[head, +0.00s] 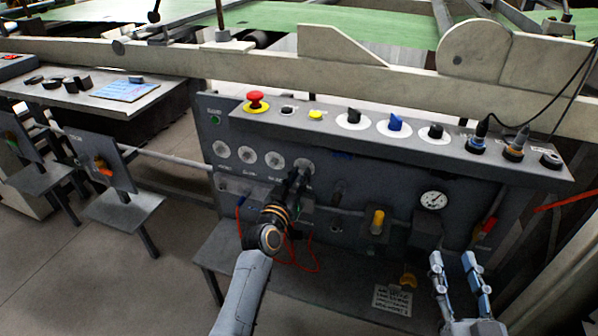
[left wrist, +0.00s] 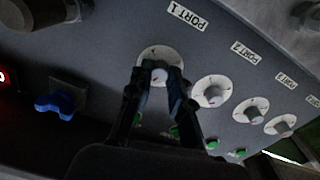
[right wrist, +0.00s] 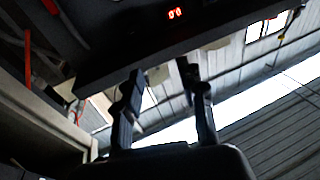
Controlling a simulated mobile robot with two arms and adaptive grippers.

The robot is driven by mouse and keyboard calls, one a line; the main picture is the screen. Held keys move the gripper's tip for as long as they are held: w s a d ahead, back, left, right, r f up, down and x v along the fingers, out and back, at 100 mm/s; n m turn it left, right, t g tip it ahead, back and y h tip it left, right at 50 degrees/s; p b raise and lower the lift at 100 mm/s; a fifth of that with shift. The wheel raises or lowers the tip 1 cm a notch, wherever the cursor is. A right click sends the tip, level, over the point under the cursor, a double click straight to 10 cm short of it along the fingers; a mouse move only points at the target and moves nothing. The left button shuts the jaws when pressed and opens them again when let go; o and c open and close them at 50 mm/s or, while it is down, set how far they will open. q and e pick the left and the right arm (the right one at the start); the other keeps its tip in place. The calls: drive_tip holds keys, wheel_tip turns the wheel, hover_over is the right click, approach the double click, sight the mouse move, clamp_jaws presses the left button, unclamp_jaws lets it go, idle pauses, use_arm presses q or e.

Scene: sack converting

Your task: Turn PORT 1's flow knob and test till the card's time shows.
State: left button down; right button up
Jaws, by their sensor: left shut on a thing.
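The PORT 1 flow knob (left wrist: 160,75) is a pale knob on a round white dial, under a "PORT 1" label in the left wrist view. My left gripper (left wrist: 159,80) is shut on it, a finger on each side. In the head view my left gripper (head: 298,178) is at the rightmost dial of the row and partly hides it. A green button (left wrist: 137,118) shows beside the left finger. A white card (head: 393,300) lies at the panel's lower front; its writing is too small to read. My right gripper (head: 453,260) is open and empty, right of the card.
More port dials (left wrist: 213,92) with green buttons run along the panel. A blue knob (left wrist: 54,106) is on the other side. The console top carries a red emergency button (head: 256,98) and several switches. A red digital display (right wrist: 174,14) shows in the right wrist view.

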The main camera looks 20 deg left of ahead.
use_arm(q)
drive_tip(key=n+p, duration=0.1)
drive_tip(key=n, duration=0.1)
drive_tip(key=shift+r+n, duration=0.15)
drive_tip(key=shift+n, duration=0.15)
drive_tip(key=n+p, duration=0.2)
drive_tip(key=n, duration=0.3)
drive_tip(key=shift+n, duration=0.9)
use_arm(e)
drive_tip(key=s+d+f+g+h, duration=0.1)
drive_tip(key=s+d+f+g, duration=0.1)
drive_tip(key=s+f+g, duration=0.2)
drive_tip(key=s+d+f+g+h, duration=0.2)
drive_tip(key=f+g, duration=0.4)
drive_tip(key=f, duration=0.5)
drive_tip(key=shift+s+d+m, duration=0.15)
drive_tip(key=shift+s+m, duration=0.15)
drive_tip(key=shift+s, duration=0.55)
use_arm(q)
drive_tip(key=c, duration=1.2)
unclamp_jaws()
